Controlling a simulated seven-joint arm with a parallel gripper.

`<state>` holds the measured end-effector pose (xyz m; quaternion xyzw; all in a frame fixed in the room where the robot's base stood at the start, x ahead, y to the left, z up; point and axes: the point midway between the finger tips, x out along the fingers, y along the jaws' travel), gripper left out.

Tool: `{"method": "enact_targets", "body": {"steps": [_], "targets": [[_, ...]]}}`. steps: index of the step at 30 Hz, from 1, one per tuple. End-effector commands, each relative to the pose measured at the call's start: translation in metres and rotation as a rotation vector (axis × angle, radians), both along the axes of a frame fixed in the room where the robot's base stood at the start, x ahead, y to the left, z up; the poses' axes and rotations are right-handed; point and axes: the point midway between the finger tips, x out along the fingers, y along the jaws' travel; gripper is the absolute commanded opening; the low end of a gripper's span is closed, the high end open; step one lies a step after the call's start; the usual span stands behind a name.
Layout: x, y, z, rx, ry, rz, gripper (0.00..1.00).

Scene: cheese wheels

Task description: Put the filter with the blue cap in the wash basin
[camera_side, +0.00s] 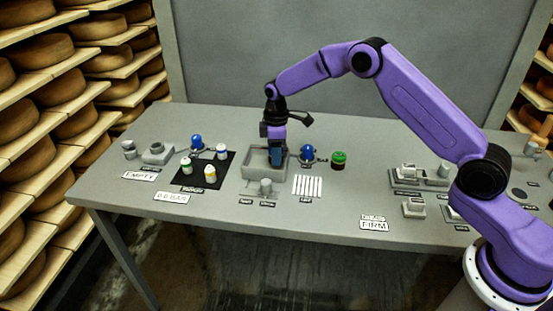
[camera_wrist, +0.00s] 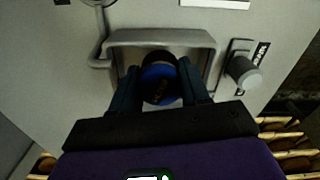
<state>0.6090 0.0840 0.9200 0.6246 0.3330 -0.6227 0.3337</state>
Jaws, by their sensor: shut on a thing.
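My gripper (camera_side: 277,158) points down into the grey wash basin (camera_side: 262,174). In the wrist view my gripper (camera_wrist: 160,92) has its two dark fingers shut on the filter with the blue cap (camera_wrist: 158,84), one on each side. The blue cap faces the wrist camera, with faint dark marks on top. The basin's rim (camera_wrist: 160,36) frames the filter in that view. The filter's lower part is hidden, so I cannot tell whether it touches the basin floor. In the side view the fingers and basin wall hide most of it.
A black mat (camera_side: 186,181) left of the basin holds several small white filters with coloured caps. A blue knob (camera_side: 307,152) and a green-topped dark jar (camera_side: 339,160) stand right of the basin. A grey knob (camera_side: 266,186) sits in front. Grey fixtures (camera_side: 420,174) stand farther right.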

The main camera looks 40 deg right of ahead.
Motion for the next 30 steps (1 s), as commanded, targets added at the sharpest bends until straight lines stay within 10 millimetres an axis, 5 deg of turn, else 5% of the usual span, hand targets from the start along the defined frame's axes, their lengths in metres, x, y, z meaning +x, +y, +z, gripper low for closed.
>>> {"method": "enact_targets", "body": {"steps": [5,17,18,20,30], "targets": [[-0.002,0.000,-0.024,-0.001,0.004,0.000,0.16],[-0.001,0.000,-0.029,-0.001,0.003,0.000,0.16],[-0.001,0.000,-0.029,-0.001,0.003,0.000,0.55],[-0.001,0.000,-0.029,-0.001,0.003,0.000,0.71],[-0.001,0.000,-0.026,0.000,0.001,0.000,0.71]]}}
